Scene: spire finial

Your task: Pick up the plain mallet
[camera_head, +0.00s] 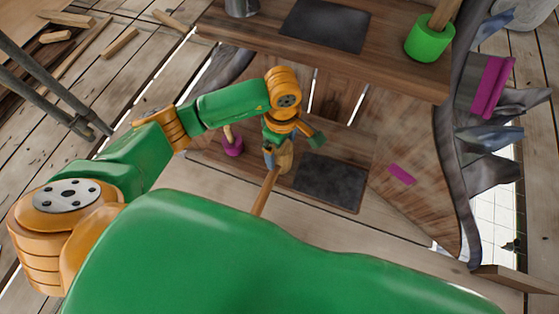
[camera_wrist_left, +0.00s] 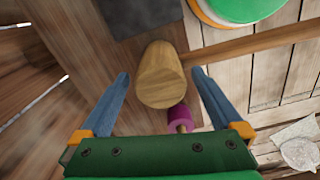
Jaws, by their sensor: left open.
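The plain mallet has a bare wooden head and handle. In the head view its head (camera_head: 286,161) is partly hidden by my left gripper (camera_head: 269,156), and its handle (camera_head: 265,194) points toward the front. In the left wrist view the round head (camera_wrist_left: 161,78) sits between the two blue fingers of the left gripper (camera_wrist_left: 160,80), with a gap to each finger. The handle (camera_wrist_left: 255,42) runs off to the right there. The left gripper is open. My right gripper is not in view.
A purple mallet (camera_head: 233,147) stands just left of the plain one. A dark mat (camera_head: 330,181) lies to its right. A green mallet (camera_head: 428,42) stands on the plank table (camera_head: 380,75) farther back. A small purple piece (camera_head: 401,174) lies farther right.

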